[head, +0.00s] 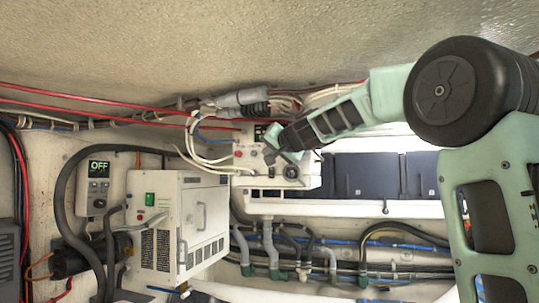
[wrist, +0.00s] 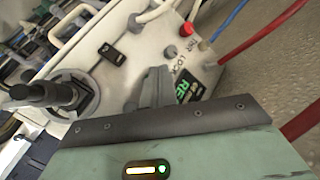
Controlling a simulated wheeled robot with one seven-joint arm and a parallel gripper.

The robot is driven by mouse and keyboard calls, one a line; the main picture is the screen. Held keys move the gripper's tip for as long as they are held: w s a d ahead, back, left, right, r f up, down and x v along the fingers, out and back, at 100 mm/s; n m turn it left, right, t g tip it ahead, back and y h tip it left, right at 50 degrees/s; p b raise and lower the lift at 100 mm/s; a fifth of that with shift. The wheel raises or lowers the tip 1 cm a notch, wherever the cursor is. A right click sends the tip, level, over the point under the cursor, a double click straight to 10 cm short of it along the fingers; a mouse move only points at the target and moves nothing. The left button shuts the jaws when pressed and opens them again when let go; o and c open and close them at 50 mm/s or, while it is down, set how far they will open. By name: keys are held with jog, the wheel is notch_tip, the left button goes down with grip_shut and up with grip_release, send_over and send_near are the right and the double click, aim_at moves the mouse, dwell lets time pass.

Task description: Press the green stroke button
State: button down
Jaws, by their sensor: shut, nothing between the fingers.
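A white control panel (head: 248,133) is mounted on the wall at mid-height in the head view. The wrist view shows its face (wrist: 130,25) close up, with a red button (wrist: 186,30), a grey knob (wrist: 170,52), a black switch (wrist: 111,53) and a small lit green display (wrist: 187,88), partly hidden by my gripper. My gripper (wrist: 156,85) is shut and empty, in front of the panel beside the display; contact cannot be told. It also covers part of the panel in the head view (head: 270,152). No green stroke button is clearly identifiable on the panel.
A white equipment box (head: 205,228) with a green switch (head: 150,199) stands lower left. A grey controller (head: 98,190) reading OFF is beside it. Red cables (head: 90,97) run above. A black lever-like fitting (wrist: 62,95) sticks out from the panel. Hoses (head: 270,245) run below.

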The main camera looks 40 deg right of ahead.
jog(key=shift+w+d, duration=0.1)
dwell(0.4)
jog(key=shift+w+d, duration=0.2)
jog(key=shift+d, duration=0.05)
jog(key=shift+w+d+b, duration=0.2)
jog(key=shift+d+b, duration=0.1)
jog(key=shift+b, duration=0.05)
dwell(0.6)
jog(key=shift+s+a, duration=0.1)
dwell(0.4)
jog(key=shift+s+a, duration=0.4)
jog(key=shift+a, duration=0.1)
jog(key=s+a, duration=0.1)
jog(key=a, duration=0.1)
jog(key=s+a+p, duration=0.1)
jog(key=s+a, duration=0.1)
dwell(0.4)
dwell(0.7)
